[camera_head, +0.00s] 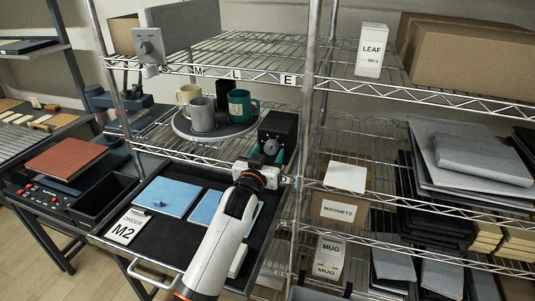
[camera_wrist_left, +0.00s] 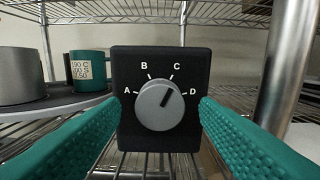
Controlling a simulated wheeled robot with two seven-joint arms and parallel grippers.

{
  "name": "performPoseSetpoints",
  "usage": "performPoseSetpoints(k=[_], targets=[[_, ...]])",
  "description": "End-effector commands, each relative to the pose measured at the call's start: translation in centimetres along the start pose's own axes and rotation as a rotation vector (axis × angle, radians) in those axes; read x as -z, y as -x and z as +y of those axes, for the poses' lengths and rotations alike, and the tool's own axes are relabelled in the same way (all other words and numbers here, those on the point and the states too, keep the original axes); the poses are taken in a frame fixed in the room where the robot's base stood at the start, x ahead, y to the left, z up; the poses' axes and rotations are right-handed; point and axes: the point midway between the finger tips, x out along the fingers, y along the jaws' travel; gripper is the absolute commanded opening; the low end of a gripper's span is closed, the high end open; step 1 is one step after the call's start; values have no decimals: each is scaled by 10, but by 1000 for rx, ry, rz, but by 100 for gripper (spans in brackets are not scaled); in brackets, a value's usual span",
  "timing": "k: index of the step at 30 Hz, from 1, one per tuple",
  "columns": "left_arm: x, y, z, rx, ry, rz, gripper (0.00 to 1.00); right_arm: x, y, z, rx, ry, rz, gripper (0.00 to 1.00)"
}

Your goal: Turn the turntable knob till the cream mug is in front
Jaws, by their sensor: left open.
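A black knob box (camera_head: 279,128) stands at the right of the round grey turntable (camera_head: 184,128). The cream mug (camera_head: 187,94) is at the back left of the turntable. The grey mug (camera_head: 202,115) is at the front, the black mug (camera_head: 224,92) at the back and the teal mug (camera_head: 240,105) at the right. My left gripper (camera_head: 268,160) is open in front of the box, its teal fingers on either side of the knob, apart from it. My right gripper is not in view.
The turntable and box are on a wire shelf, with another wire shelf (camera_head: 240,50) above. A metal post (camera_wrist_left: 278,62) stands close on the right. Below is a black tray with blue panels (camera_head: 166,196) and a card reading ORDER M2 (camera_head: 126,227).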

Motion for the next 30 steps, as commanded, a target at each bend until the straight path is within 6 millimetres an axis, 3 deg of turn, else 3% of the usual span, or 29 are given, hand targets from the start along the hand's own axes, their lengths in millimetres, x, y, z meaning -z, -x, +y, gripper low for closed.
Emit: performPoseSetpoints(k=[9,18,30], targets=[[0,-2,0,0,0,1,56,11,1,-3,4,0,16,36],[0,-2,0,0,0,1,11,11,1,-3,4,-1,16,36],[0,-2,1,0,-98,3,11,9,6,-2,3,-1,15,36]])
